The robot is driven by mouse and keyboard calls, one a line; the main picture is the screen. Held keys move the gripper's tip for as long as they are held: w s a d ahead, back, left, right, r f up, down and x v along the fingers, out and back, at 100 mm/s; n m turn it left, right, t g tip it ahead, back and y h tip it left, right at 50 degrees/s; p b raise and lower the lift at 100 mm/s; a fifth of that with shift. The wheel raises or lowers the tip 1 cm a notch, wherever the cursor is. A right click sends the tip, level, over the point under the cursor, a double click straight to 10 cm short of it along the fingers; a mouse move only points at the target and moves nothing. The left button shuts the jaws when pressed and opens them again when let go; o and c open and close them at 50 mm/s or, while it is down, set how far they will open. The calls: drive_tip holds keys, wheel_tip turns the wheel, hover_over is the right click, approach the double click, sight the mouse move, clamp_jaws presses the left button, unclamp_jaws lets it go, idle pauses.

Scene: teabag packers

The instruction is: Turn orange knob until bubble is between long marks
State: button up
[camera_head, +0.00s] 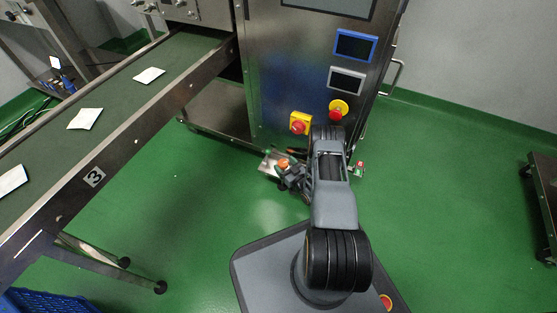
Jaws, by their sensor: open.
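A small orange knob (283,163) shows low at the front of the steel machine, by a pale metal plate (268,166). My gripper (287,174) is at the end of my arm, very close to the knob and partly overlapping it in this view. It is open; I cannot tell whether its fingers touch the knob. The bubble and its long marks are too small to make out.
The steel machine (275,85) has a red knob on a yellow plate (300,123) and a red-and-yellow button (338,109) above my gripper. A conveyor (120,112) with several white packets runs at left. Green floor (450,210) is clear at right.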

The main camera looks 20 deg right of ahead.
drive_tip(key=shift+x, duration=0.75)
drive_tip(key=shift+a, duration=0.1)
drive_tip(key=c, duration=0.9)
drive_tip(key=shift+h, duration=0.3)
drive_tip(key=m+h, duration=0.2)
drive_tip(key=h, duration=0.1)
drive_tip(key=m+h, duration=0.2)
drive_tip(key=h, duration=0.2)
drive_tip(key=shift+m+p, duration=0.35)
drive_tip(key=shift+m, duration=0.05)
drive_tip(key=shift+s+m+g+h+b, duration=0.15)
drive_tip(key=shift+m+g+h, duration=0.35)
drive_tip(key=shift+m+h, duration=0.6)
drive_tip(key=shift+w+m+g+h+b, duration=0.15)
drive_tip(key=shift+m+g+h, duration=0.45)
drive_tip(key=shift+h, duration=0.9)
drive_tip(key=shift+s+m+h, duration=0.1)
drive_tip(key=shift+m+h, duration=0.2)
drive_tip(key=shift+h, duration=0.1)
